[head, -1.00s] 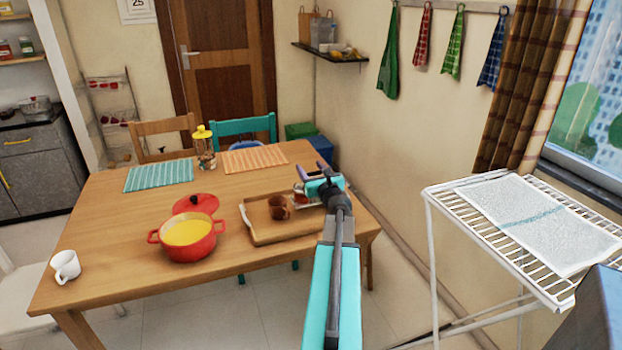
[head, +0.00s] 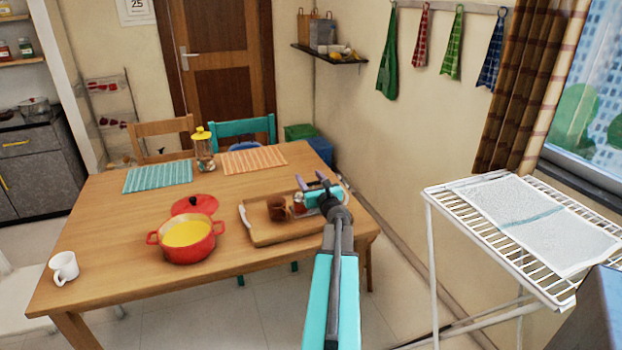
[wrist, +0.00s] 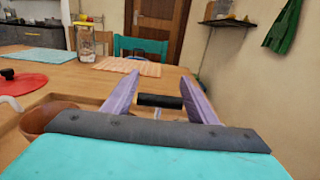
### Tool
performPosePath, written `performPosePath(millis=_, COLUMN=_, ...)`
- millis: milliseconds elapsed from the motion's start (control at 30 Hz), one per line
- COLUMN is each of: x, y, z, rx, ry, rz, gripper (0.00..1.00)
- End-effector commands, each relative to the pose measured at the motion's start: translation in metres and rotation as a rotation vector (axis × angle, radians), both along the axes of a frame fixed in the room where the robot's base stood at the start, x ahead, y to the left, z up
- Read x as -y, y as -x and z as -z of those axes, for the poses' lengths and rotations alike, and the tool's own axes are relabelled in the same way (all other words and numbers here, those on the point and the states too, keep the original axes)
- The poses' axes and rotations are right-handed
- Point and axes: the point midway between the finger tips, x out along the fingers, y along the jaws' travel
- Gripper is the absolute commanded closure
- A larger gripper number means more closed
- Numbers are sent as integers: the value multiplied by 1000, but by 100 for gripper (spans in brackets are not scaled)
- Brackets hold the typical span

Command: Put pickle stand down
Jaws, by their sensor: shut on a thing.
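The pickle stand (head: 299,204) is a small stand with a reddish jar, partly hidden by my gripper in the head view. Its black handle on a thin metal stem (wrist: 160,101) shows between the purple fingers in the wrist view. My gripper (head: 315,184) is shut on this handle, over the right part of the wooden tray (head: 262,240). The stand is at the tray, right of a brown clay cup (head: 277,208). I cannot tell whether its base touches the tray, as my gripper hides it.
A red pot with yellow contents (head: 187,238) and its red lid (head: 194,204) stand left of the tray on the table (head: 120,235). A drying rack (head: 440,215) stands right.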

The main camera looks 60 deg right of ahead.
Motion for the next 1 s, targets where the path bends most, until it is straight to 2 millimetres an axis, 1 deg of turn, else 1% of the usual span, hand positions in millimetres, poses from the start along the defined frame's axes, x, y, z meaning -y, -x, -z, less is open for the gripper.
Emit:
performPosePath(millis=167, x=0, y=0, z=2, rx=1, ry=1, rz=-1, gripper=100)
performPosePath(millis=200, x=0, y=0, z=2, rx=0, ry=0, rz=0, gripper=43)
performPosePath(millis=267, x=0, y=0, z=2, rx=0, ry=0, rz=0, gripper=33)
performPosePath(millis=300, x=0, y=0, z=2, rx=0, ry=0, rz=0, gripper=29)
performPosePath(millis=600, x=-1, y=-1, z=2, rx=-1, ry=-1, rz=-1, gripper=29)
performPosePath(millis=767, x=-1, y=-1, z=-1, rx=0, ry=0, rz=-1, gripper=29)
performPosePath(millis=1000, x=-12, y=13, z=0, rx=-1, ry=0, rz=-1, gripper=29)
